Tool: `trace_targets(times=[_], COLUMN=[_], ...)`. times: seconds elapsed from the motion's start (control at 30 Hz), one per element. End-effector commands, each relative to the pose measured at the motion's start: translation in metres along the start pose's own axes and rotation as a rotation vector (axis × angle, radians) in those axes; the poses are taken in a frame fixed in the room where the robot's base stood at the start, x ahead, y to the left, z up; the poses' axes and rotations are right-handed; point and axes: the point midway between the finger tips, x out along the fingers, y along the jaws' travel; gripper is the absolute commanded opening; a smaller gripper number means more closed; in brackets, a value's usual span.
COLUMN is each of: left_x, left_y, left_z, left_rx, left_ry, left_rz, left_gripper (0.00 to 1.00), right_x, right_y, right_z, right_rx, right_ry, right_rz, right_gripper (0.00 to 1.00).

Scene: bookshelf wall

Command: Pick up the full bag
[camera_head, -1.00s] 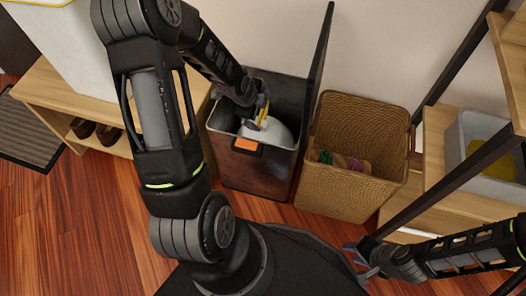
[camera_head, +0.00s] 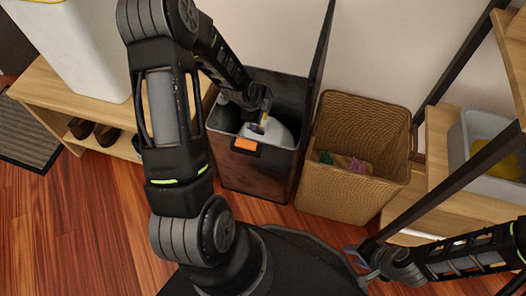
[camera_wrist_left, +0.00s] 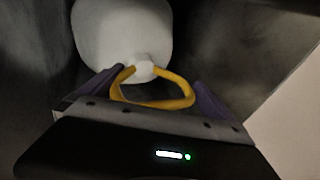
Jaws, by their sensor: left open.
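A white full bag (camera_head: 275,134) with a yellow drawstring loop sits inside a tall dark bin (camera_head: 250,172). In the left wrist view, the bag (camera_wrist_left: 122,35) is just beyond the fingers, with its neck and yellow loop (camera_wrist_left: 172,103) towards me. My left gripper (camera_head: 262,122) reaches down into the bin at the bag's top. In the left wrist view, its purple-tipped fingers (camera_wrist_left: 160,88) are apart, with the loop between them. The bag's lower part is hidden by the bin wall. My right gripper (camera_head: 361,260) is empty at the lower right, away from the bin; its finger gap is unclear.
The bin's raised lid (camera_head: 318,78) stands to its right. A wicker basket (camera_head: 345,190) with small coloured items is beside it. A wooden shoe bench (camera_head: 85,105) is left, and a shelf with a grey tub (camera_head: 478,135) is right. The wood floor in front is clear.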

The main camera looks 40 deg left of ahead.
Motion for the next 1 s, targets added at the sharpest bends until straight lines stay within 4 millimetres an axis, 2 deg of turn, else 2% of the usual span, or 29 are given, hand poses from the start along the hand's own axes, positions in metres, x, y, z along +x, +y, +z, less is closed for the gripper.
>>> trace_targets(times=[0.27,1.0], left_x=[-0.0001,-0.0003], left_y=[0.0001,-0.0011], left_z=[0.0,0.0], left_rx=[0.0,0.0], left_ry=[0.0,0.0], left_rz=[0.0,-0.003], left_gripper=[0.98,0.38], right_x=[0.0,0.0], right_y=[0.0,0.0], right_z=[0.0002,0.0002], right_rx=[0.0,0.0], right_ry=[0.0,0.0], right_rz=[0.0,0.0], right_gripper=[0.36,0.36])
